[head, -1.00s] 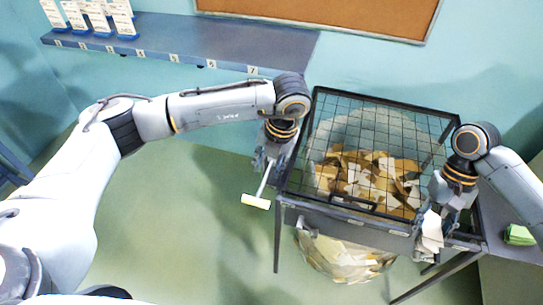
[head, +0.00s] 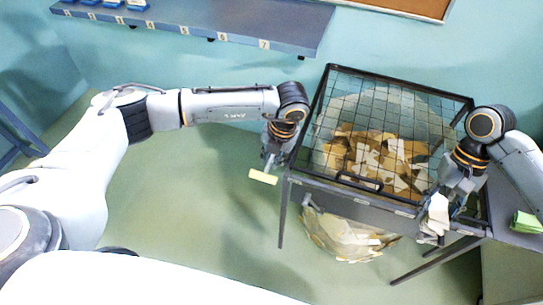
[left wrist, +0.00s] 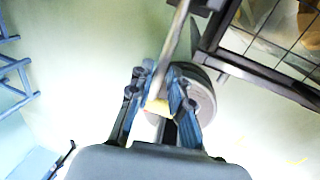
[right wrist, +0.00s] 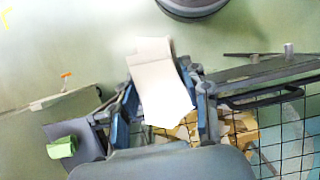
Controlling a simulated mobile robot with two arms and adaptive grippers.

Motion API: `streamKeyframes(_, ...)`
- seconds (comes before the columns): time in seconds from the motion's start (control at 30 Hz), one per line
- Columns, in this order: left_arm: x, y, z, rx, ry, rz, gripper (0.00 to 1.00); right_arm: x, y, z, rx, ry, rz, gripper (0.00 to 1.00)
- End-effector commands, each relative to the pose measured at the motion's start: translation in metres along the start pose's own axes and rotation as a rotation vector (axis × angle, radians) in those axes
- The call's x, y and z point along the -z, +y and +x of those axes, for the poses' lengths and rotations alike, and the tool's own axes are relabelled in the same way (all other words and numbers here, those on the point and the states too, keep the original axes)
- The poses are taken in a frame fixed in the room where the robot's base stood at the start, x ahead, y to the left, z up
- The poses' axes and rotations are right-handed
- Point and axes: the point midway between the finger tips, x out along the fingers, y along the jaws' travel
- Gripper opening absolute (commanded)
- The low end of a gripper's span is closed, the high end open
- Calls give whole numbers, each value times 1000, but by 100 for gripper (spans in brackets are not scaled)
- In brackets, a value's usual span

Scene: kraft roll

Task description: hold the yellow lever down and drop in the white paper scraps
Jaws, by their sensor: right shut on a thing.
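The yellow lever (head: 263,177) sticks out at the left side of the mesh-topped stand. In the left wrist view its rod runs down to a yellow end (left wrist: 157,106) between my left fingers. My left gripper (head: 271,156) is right above the lever, fingers apart on either side of it; whether they touch it I cannot tell. My right gripper (head: 446,197) is shut on white paper scraps (head: 437,212), held over the stand's front right part. The scraps (right wrist: 160,85) stand up between its fingers in the right wrist view.
The black wire mesh lid (head: 395,105) covers a rounded clear container with brown and white scraps (head: 370,160). A clear bulge with scraps (head: 345,237) hangs below. A green object (head: 526,222) lies on the grey surface at right. A numbered shelf (head: 200,27) is on the wall.

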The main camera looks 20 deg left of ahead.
Motion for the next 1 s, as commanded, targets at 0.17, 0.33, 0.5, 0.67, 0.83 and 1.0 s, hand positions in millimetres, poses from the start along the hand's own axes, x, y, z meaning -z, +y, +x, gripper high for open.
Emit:
streamKeyframes(0.17,0,0,0,0,0,0,0,0,0,0,0,0,0,15)
streamKeyframes(0.33,0,0,2,0,1,0,0,0,0,0,0,0,0,15)
streamKeyframes(0.5,2,-3,12,1,4,0,0,0,0,0,0,0,0,15)
streamKeyframes(0.67,3,-4,21,0,7,2,0,0,0,0,0,0,0,15)
streamKeyframes(0.83,5,-7,30,1,8,4,0,0,0,0,0,0,0,15)
streamKeyframes(1.0,6,-9,39,1,12,6,0,0,0,0,0,0,0,15)
